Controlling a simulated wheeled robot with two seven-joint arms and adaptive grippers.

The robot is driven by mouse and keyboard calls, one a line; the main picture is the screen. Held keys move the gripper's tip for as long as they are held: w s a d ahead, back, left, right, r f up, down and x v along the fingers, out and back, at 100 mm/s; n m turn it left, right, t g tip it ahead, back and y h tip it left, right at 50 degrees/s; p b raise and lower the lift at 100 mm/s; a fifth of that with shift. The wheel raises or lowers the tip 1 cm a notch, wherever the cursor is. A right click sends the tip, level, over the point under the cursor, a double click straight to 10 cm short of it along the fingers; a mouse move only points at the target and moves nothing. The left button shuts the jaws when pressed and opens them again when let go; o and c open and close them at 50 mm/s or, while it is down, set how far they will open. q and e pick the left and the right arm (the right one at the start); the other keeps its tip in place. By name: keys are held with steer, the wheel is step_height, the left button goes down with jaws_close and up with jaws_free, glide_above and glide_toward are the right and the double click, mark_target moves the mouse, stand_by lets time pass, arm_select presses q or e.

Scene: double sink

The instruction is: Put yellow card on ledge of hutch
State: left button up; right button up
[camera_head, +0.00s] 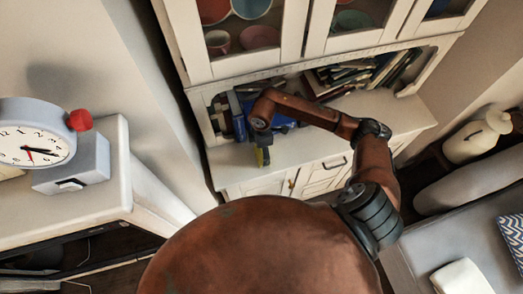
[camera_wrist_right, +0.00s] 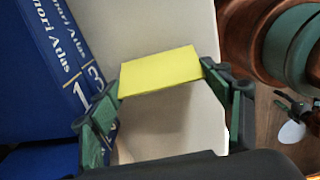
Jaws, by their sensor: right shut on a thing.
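The yellow card (camera_wrist_right: 160,71) is held between the fingertips of my right gripper (camera_wrist_right: 163,86) in the right wrist view. A pale surface (camera_wrist_right: 150,25) lies behind the card in the wrist view. My left gripper is out of view.
Blue atlas books (camera_wrist_right: 45,60) stand close to the left finger. Several books (camera_head: 345,75) fill the shelf's right side. Dishes (camera_head: 250,38) sit behind the glass doors above. A clock (camera_head: 35,135) is at the left. The ledge right of my gripper looks clear.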

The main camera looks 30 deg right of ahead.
mark_target(261, 151)
steer(key=shift+f, duration=0.1)
steer(key=o, duration=0.7)
steer(key=shift+r, duration=0.25)
step_height(261, 151, up, 7)
steer(key=shift+r, duration=0.15)
steer(key=shift+a, duration=0.2)
stand_by(0.4)
